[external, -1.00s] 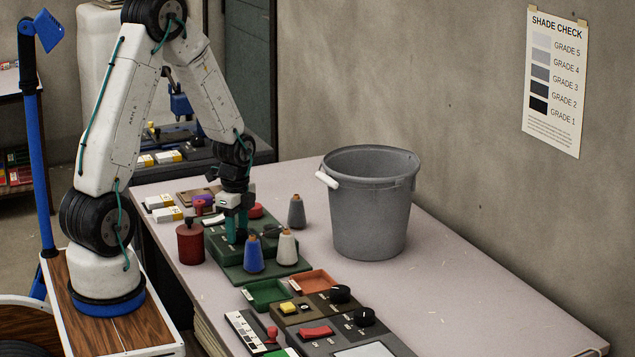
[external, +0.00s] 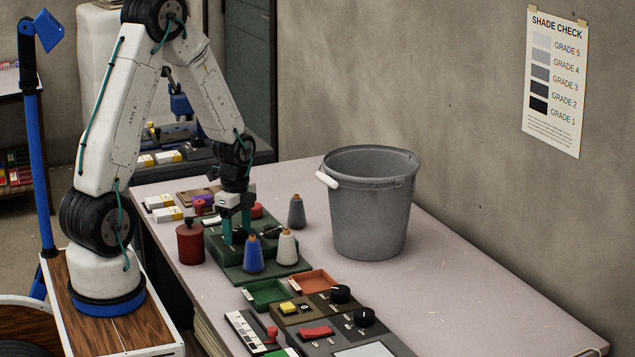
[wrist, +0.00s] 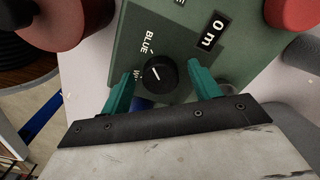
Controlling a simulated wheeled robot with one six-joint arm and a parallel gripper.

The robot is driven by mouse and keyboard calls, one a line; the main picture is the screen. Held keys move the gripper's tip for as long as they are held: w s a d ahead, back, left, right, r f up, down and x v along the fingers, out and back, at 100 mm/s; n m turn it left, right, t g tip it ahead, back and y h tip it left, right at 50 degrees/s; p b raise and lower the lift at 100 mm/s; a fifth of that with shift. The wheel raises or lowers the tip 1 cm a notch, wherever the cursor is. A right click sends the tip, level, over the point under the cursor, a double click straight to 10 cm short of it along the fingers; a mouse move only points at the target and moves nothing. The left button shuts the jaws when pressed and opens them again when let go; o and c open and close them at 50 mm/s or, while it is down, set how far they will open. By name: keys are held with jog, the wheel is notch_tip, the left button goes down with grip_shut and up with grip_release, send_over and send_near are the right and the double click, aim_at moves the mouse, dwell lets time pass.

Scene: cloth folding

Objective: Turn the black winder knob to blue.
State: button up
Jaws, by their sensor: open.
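The black winder knob (wrist: 157,76) is a round dial with a short white pointer mark, on a green winder panel (wrist: 183,52) in the wrist view. The word BLUE (wrist: 148,43) is printed beside it, and a second label starting with W is partly hidden by a finger. The mark's exact setting is hard to tell. My gripper (wrist: 160,88) is open, with one teal finger on each side of the knob; a gap shows on both sides. In the external view my gripper (external: 237,232) is down at the winder (external: 250,272), and the knob cannot be made out there.
Blue (external: 253,255), white (external: 287,247) and grey (external: 296,212) thread cones stand close by. A red canister (external: 190,243) stands left of the winder, a grey bucket (external: 367,215) to the right. Trays and a control panel (external: 335,320) lie in front. The table's right side is clear.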

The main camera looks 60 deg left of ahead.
aim_at(237, 231)
notch_tip(237, 231, up, 8)
jog(key=shift+f, duration=0.1)
dwell(0.4)
